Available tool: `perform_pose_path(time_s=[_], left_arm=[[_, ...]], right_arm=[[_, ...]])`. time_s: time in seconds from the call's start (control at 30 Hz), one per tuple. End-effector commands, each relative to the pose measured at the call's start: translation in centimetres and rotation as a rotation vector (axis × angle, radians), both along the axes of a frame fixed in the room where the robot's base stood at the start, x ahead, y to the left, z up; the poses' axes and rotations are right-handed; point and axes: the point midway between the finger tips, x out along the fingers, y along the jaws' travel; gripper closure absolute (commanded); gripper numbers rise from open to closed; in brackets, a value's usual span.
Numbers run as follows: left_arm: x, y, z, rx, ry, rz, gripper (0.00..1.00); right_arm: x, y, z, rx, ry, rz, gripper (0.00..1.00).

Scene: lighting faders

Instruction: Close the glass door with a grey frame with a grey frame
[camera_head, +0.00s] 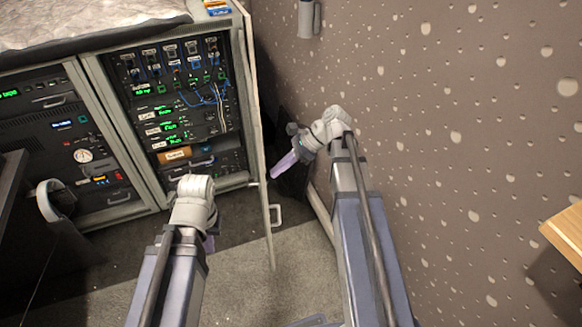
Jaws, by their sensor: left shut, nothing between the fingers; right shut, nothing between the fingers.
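The glass door with a grey frame (265,205) stands open at the right side of the equipment rack and shows nearly edge-on. Its grey handle (275,215) sticks out on the door's right side, low down. My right gripper (281,167) is shut and empty, to the right of the door and above the handle in the picture. Its tip is close to the door's right face; I cannot tell whether they touch. My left gripper (210,243) is shut and empty, to the left of the door, mostly hidden behind my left wrist.
The rack bay (190,120) holds several devices with green displays and cables. Another bay (75,150) stands left of it. A dimpled wall (470,130) bounds the right side, with a wooden edge (567,235) at far right. Carpet (240,285) is clear between my arms.

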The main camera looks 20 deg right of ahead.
Motion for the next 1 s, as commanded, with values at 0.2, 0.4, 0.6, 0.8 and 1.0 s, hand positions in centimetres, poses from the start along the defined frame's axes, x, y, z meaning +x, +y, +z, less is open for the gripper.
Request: perform_pose_path(time_s=[0.2,0.4,0.6,0.8,1.0], left_arm=[[0.0,0.0,0.0,0.0,0.0,0.0,1.0],[0.0,0.0,0.0,0.0,0.0,0.0,1.0],[0.0,0.0,0.0,0.0,0.0,0.0,1.0],[0.0,0.0,0.0,0.0,0.0,0.0,1.0],[0.0,0.0,0.0,0.0,0.0,0.0,1.0]], right_arm=[[0.2,1.1,0.0,0.0,-0.001,0.001,1.0],[0.2,1.2,0.0,0.0,-0.001,0.001,1.0],[0.2,1.4,0.0,0.0,-0.001,-0.002,1.0],[0.2,4.1,0.0,0.0,-0.001,-0.041,1.0],[1.5,10.3,0.0,0.001,-0.002,-0.145,1.0]])
